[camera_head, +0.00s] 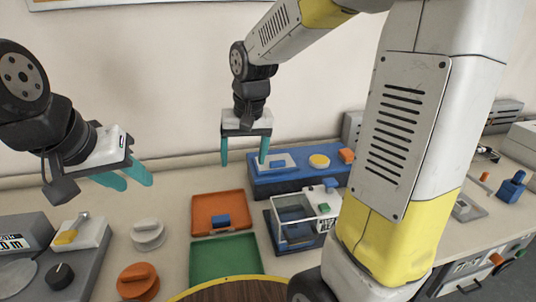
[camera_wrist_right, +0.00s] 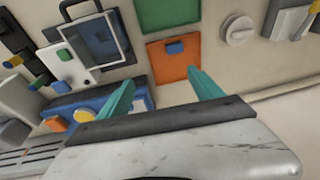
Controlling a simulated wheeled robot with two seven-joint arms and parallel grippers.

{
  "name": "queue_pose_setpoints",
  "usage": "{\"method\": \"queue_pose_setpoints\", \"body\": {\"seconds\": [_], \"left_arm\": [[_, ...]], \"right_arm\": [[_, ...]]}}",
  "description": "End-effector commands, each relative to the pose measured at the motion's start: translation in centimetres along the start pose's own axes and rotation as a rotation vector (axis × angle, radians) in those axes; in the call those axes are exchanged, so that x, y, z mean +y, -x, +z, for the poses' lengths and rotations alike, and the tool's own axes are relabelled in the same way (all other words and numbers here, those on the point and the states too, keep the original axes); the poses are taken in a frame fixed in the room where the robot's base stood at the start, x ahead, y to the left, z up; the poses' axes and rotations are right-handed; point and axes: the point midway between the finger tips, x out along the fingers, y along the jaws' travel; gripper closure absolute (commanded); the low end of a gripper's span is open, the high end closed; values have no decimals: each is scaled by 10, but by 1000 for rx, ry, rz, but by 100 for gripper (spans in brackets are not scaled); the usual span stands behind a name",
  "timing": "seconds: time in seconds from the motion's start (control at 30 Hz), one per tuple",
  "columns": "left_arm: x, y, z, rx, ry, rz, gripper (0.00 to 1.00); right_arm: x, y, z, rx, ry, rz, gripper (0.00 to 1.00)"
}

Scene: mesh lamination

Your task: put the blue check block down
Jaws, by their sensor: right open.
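The blue check block (camera_head: 221,221) lies in the orange tray (camera_head: 204,204); in the right wrist view the block (camera_wrist_right: 175,48) also rests inside the orange tray (camera_wrist_right: 161,70). My right gripper (camera_head: 244,161) is open and empty, raised above and behind the tray, with its teal fingers pointing down. In the right wrist view its spread fingers (camera_wrist_right: 163,88) have nothing between them, and the block is beyond their tips. My left gripper (camera_head: 136,185) is held up at the left, with its teal fingers apart and empty.
A green tray (camera_head: 225,262) lies in front of the orange one. Right of them stand a clear-walled device (camera_head: 293,214) and a blue fixture (camera_head: 285,181) with yellow and orange parts. White (camera_head: 147,234) and orange (camera_head: 138,281) knobs lie to the left. My right arm covers part of the right side.

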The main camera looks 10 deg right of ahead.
Motion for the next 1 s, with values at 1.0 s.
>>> {"method": "queue_pose_setpoints", "body": {"seconds": [1.0], "left_arm": [[0,0,0,0,0,0,64]], "right_arm": [[52,102,126,334,43,-90,24]]}}
